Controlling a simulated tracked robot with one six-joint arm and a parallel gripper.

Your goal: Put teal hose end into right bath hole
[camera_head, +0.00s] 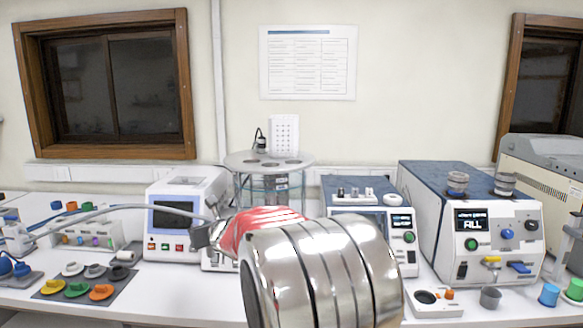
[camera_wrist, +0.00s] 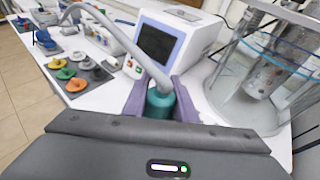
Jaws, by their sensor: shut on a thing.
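The teal hose end (camera_wrist: 160,102) is between the two purple fingers of my gripper (camera_wrist: 162,98), which is shut on it. A grey hose (camera_wrist: 110,28) runs from its top up and to the left; it also shows in the head view (camera_head: 110,208). In the head view my own arm hides the hose end. The bath (camera_head: 240,160) is a clear cylinder with a round grey lid with dark holes, behind my arm in the head view. In the wrist view its glass wall (camera_wrist: 230,105) is right of the hose end, apart from it. The lid's holes are not clear there.
A white instrument with a dark screen (camera_head: 183,190) stands left of the bath, close beyond my gripper. A mat with coloured knobs (camera_head: 55,291) lies at the left. Two blue-topped machines (camera_head: 340,183) (camera_head: 425,190) stand at the right. Blue and green caps (camera_head: 548,294) sit at the far right.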

